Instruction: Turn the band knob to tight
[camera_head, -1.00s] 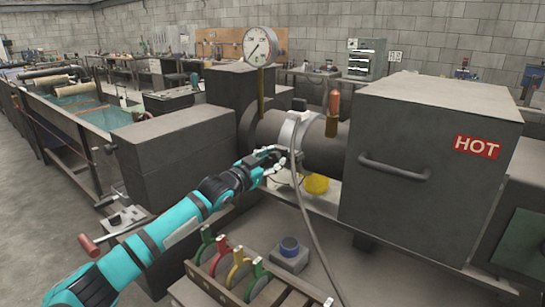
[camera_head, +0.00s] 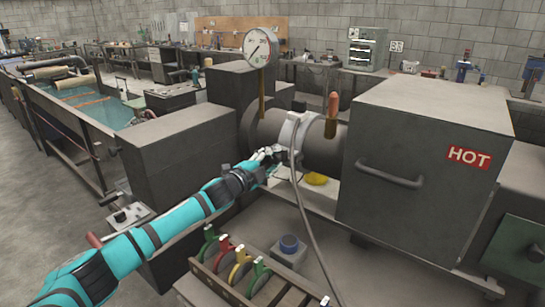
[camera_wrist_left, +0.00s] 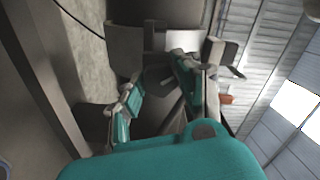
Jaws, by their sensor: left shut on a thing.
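A pale metal band (camera_head: 291,128) wraps the dark horizontal barrel in the middle of the head view. My left gripper (camera_head: 270,155) is at the near left side of this band, low on the barrel. It is shut on the band knob, which is mostly hidden by the fingers in the head view. In the left wrist view my left gripper (camera_wrist_left: 160,95) has a finger on each side of a dark, shadowed part. The knob's markings and its turn cannot be read. My right gripper is not in view.
A grey cable (camera_head: 308,220) hangs from the band close to my left gripper. A large box marked HOT (camera_head: 430,150) stands at right. A gauge (camera_head: 261,48) and an orange-handled lever (camera_head: 334,103) rise above the barrel. A rack of coloured discs (camera_head: 235,280) stands below.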

